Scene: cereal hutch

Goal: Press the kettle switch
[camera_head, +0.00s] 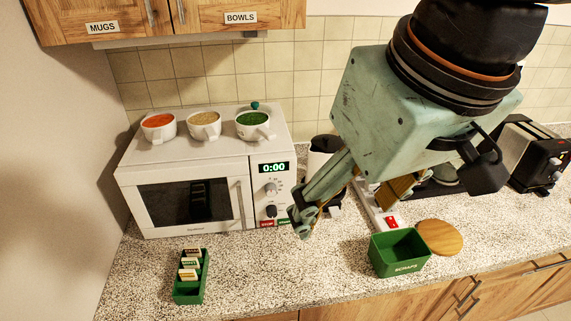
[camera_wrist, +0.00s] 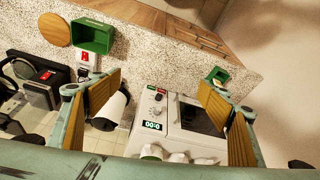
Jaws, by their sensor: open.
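A white cylindrical vessel with a dark top, which looks like the kettle (camera_head: 324,144), stands on the counter right of the microwave. My arm partly hides it. In the wrist view the kettle (camera_wrist: 111,110) is beside the left finger and partly covered by it. I cannot make out a switch on it. A red rocker switch (camera_head: 392,222) sits on a white strip behind the green scraps box; it also shows in the wrist view (camera_wrist: 84,57). My gripper (camera_head: 350,207) is open and empty above the counter, with its fingers wide apart (camera_wrist: 160,78).
A white microwave (camera_head: 190,200) with several items on top, including filled cups, stands left. A green scraps box (camera_head: 400,252), a round wooden board (camera_head: 440,238) and a black toaster (camera_head: 535,155) are right. A green card holder (camera_head: 190,275) stands front left. The counter's front middle is clear.

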